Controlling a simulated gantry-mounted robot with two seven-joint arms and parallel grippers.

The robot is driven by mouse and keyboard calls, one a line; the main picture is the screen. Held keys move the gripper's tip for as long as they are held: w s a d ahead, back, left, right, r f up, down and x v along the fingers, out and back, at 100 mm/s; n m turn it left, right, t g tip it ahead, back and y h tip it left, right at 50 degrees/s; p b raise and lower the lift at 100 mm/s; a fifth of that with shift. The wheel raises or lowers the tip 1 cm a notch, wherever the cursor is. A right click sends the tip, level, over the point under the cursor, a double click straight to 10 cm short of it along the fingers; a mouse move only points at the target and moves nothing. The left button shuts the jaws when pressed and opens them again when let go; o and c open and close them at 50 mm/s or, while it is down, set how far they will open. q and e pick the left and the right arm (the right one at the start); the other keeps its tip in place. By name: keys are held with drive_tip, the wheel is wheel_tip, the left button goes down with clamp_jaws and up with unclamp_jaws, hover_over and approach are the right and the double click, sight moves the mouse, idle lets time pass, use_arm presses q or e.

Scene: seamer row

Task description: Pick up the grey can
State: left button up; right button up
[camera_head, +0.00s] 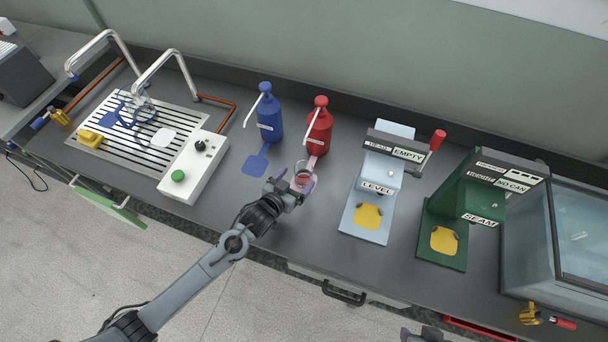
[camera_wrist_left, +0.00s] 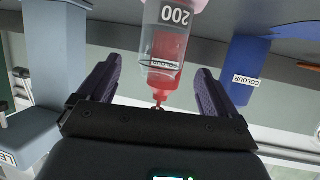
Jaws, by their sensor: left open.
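I cannot make out a grey can in either view. My left gripper (camera_head: 294,185) is open over the counter, below the red pump bottle in the head view. A clear cup (camera_head: 303,178) with pink in its bottom stands at its fingertips. In the left wrist view, which is upside down, the cup (camera_wrist_left: 166,45), marked 200, shows between the two spread fingers with gaps on both sides. A dark part of my right gripper (camera_head: 424,334) shows at the bottom edge; its fingers are not clear.
The red bottle (camera_head: 319,128) and blue bottle (camera_head: 267,115) stand behind. The pale LEVEL press (camera_head: 388,160) and green SEAM machine (camera_head: 477,200), reading NO CAN, are to the right. A white button box (camera_head: 193,166) and drain rack (camera_head: 130,153) are left. A glass-sided box (camera_head: 530,245) is far right.

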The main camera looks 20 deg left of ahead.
use_arm(q)
drive_tip(key=shift+b+x, duration=0.4)
drive_tip(key=shift+x, duration=2.4)
drive_tip(key=shift+r, duration=0.1)
drive_tip(key=shift+c, duration=0.3)
drive_tip(key=c, duration=1.1)
drive_tip(key=shift+o, duration=0.2)
drive_tip(key=shift+r, duration=0.1)
